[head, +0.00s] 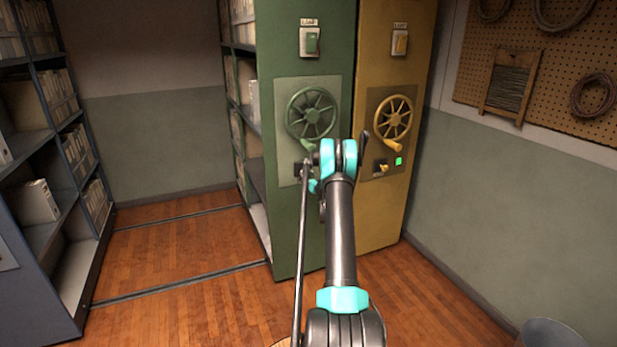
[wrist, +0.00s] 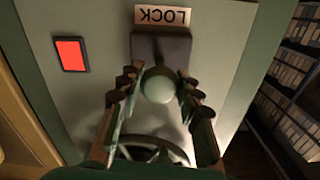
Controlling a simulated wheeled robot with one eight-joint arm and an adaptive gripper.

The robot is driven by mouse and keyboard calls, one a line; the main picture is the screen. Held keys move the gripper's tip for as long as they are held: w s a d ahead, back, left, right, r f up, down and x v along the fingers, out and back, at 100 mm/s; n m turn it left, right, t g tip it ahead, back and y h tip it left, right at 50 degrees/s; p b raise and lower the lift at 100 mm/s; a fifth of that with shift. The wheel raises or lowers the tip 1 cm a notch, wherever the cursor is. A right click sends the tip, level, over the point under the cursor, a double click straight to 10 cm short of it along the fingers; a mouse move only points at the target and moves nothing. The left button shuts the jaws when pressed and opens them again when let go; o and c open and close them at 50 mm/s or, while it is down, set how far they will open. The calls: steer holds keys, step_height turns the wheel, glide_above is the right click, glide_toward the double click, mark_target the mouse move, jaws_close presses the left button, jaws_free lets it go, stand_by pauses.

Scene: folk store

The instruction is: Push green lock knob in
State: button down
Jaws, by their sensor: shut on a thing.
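The green lock knob (wrist: 160,86) is a pale green ball on a dark plate (wrist: 146,48) beneath a sign reading LOCK, upside down in the wrist view (wrist: 163,15). My gripper (wrist: 158,82) has its two fingers on either side of the knob and is shut on it. A red light (wrist: 70,54) is lit on the panel beside the plate. In the head view my gripper (head: 311,170) is at the green cabinet's (head: 270,240) panel, below its green handwheel (head: 312,113). My arm hides the knob there.
A yellow cabinet (head: 380,225) stands to the right, with a yellow handwheel (head: 393,117) and a lit green light (head: 398,161). Dark shelves (head: 60,215) stand at the left, with open wooden floor between. A bin (head: 548,335) is at the lower right.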

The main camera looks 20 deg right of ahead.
mark_target(306, 172)
steer(key=w, duration=0.3)
steer(key=c, duration=1)
jaws_free()
steer(key=s, duration=1.2)
steer(key=shift+d, duration=0.15)
